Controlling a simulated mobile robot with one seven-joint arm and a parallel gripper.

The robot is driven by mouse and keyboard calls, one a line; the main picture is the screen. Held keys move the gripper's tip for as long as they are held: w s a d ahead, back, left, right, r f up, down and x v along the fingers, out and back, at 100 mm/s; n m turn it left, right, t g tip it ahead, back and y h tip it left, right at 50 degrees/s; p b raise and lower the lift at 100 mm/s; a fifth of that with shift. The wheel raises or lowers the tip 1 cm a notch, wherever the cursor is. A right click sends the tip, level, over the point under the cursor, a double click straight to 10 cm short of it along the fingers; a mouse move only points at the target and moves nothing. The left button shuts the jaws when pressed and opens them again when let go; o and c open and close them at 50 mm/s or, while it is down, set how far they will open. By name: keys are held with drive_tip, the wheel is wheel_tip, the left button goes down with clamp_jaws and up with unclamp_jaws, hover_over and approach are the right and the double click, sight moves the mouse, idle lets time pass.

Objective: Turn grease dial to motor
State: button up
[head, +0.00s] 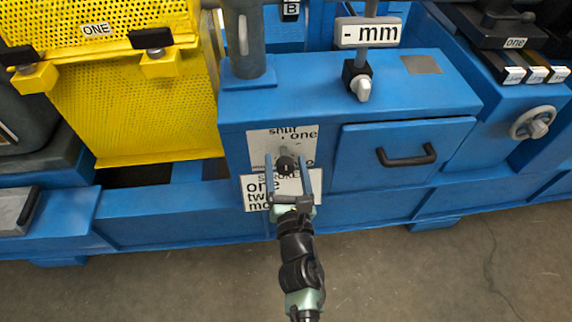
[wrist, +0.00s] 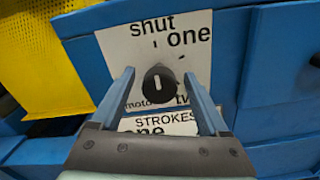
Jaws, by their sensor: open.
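The grease dial is a black round knob (wrist: 159,88) with a white line, on a white plate (wrist: 118,50) on the blue front panel. The plate reads "shut" at top, "one" at upper right, "two" at lower right, partly covered, and "motor" at lower left. The white line looks nearly upright; I cannot tell which label it marks. In the head view the knob (head: 287,166) sits between the finger ends. My gripper (wrist: 159,76) is open, one finger at each side of the knob with gaps. How far the tips reach along it is unclear.
A "STROKES" plate (wrist: 150,124) lies just below, partly hidden by my gripper. To the right is a drawer with a black handle (head: 406,155). A yellow perforated guard (head: 135,110) stands left. Above are a "mm" sign (head: 368,33) and a grey-white knob (head: 362,88).

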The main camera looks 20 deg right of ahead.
clamp_jaws()
idle(0.3)
